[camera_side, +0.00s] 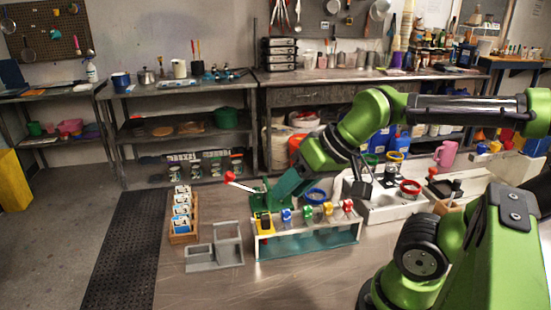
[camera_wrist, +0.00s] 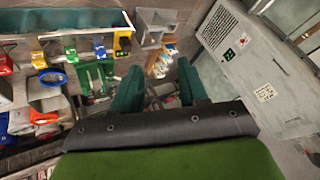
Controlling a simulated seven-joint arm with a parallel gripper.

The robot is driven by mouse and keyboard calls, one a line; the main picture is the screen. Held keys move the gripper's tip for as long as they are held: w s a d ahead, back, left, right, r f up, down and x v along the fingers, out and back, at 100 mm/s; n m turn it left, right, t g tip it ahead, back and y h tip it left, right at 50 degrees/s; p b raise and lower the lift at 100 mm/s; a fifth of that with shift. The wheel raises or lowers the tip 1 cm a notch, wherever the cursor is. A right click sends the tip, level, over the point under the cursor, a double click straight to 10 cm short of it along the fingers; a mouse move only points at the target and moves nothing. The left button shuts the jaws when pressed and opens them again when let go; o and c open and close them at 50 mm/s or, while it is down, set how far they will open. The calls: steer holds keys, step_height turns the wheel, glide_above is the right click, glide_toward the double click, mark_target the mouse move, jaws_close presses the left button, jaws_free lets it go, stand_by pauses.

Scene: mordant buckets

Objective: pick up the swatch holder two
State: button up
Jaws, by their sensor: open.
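A white-edged rack with a teal panel (camera_side: 310,244) holds several small coloured holders in a row: yellow at the left end (camera_side: 266,224), blue (camera_side: 286,215), green (camera_side: 308,213), yellow (camera_side: 328,208) and red (camera_side: 348,206). I read no numbers, so I cannot tell which is holder two. In the wrist view the row is at upper left, with the blue one (camera_wrist: 99,46) and green one (camera_wrist: 70,51) clear. My gripper (camera_wrist: 158,84) is open, its dark green fingers apart with no holder between them. In the side view my gripper (camera_side: 286,188) is behind the rack, apart from the holders.
A green press with a red-knobbed lever (camera_side: 236,180) stands close behind the rack. A wooden tray of cards (camera_side: 182,239) and a grey divided bin (camera_side: 208,260) stand left. A blue ring (camera_side: 315,195) and a red-rimmed cup (camera_side: 410,187) lie right. The bench front is clear.

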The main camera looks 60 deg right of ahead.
steer(key=shift+o, duration=0.9)
